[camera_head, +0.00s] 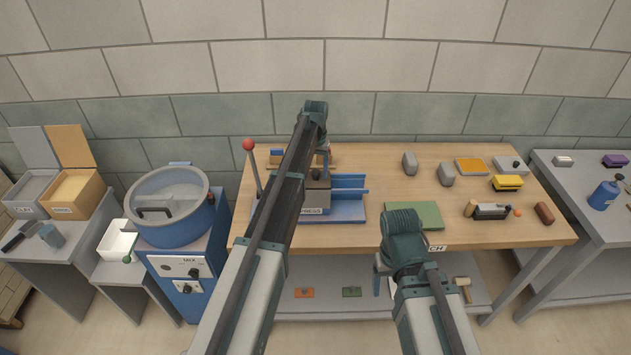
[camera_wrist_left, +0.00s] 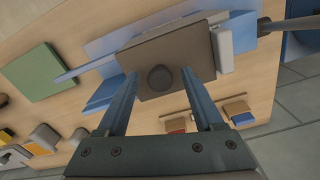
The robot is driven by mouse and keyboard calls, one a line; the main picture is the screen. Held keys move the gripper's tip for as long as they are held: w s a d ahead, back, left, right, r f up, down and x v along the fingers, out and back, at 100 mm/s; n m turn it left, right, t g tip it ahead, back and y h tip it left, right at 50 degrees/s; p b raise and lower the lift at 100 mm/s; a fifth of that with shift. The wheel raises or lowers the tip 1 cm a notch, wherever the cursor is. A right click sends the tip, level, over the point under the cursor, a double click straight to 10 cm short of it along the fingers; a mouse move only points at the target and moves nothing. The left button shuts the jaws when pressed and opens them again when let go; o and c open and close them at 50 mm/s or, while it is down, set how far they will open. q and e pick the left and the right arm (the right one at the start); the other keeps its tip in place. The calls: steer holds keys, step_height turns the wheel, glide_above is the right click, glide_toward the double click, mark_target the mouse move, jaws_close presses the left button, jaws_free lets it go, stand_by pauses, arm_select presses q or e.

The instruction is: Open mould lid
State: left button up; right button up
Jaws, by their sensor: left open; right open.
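The mould in the blue press (camera_head: 347,205) has a grey-brown lid (camera_head: 318,184), which lies flat and closed. In the left wrist view the lid (camera_wrist_left: 188,57) fills the upper middle, with a dark round knob (camera_wrist_left: 160,78) on top. My left gripper (camera_head: 324,160) is above the lid, pointing down. In the left wrist view its two fingers (camera_wrist_left: 160,73) are open, one on each side of the knob, and hold nothing. My left arm hides part of the press in the head view. My right gripper (camera_head: 381,267) is open near the table's front edge, away from the press.
A lever with a red ball (camera_head: 248,145) stands left of the press. A green mat (camera_head: 415,213) lies to its right. Grey bricks (camera_head: 410,163), a yellow brush (camera_head: 507,183) and an orange tray (camera_head: 471,166) are further right. A round mixer (camera_head: 165,235) stands left of the table.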

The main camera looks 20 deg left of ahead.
arm_select(q)
steer(key=shift+f+b, duration=0.3)
steer(key=shift+f, duration=0.35)
jaws_close()
stand_by(1.0)
